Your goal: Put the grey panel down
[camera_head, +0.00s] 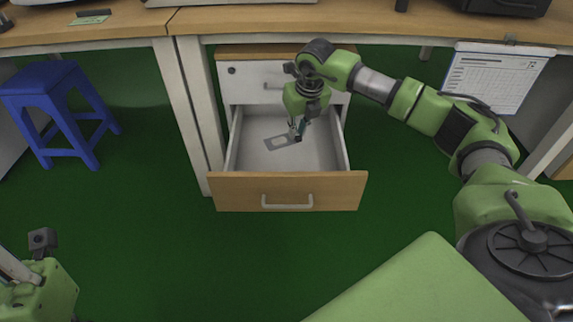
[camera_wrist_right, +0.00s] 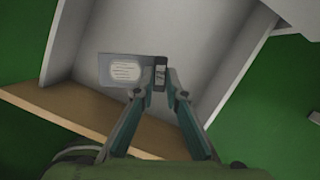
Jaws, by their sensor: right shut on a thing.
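The grey panel (camera_head: 272,144) is a thin, flat rectangle with a paler middle, inside the open drawer (camera_head: 231,153). In the right wrist view the panel (camera_wrist_right: 106,70) shows a whitish label patch. My right gripper (camera_head: 298,132) reaches down into the drawer. In the right wrist view, the right gripper (camera_wrist_right: 160,84) is shut on the panel's right end, at a small dark part. I cannot tell whether the panel touches the drawer floor. Part of my left arm shows at the lower left of the head view; its fingers do not show.
The drawer has a wooden front with a metal handle (camera_head: 287,201) and is otherwise empty. A desk (camera_head: 245,20) runs above it. A blue stool (camera_head: 60,105) stands at left, and a clipboard (camera_head: 495,80) hangs at right. Green floor lies clear before the drawer.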

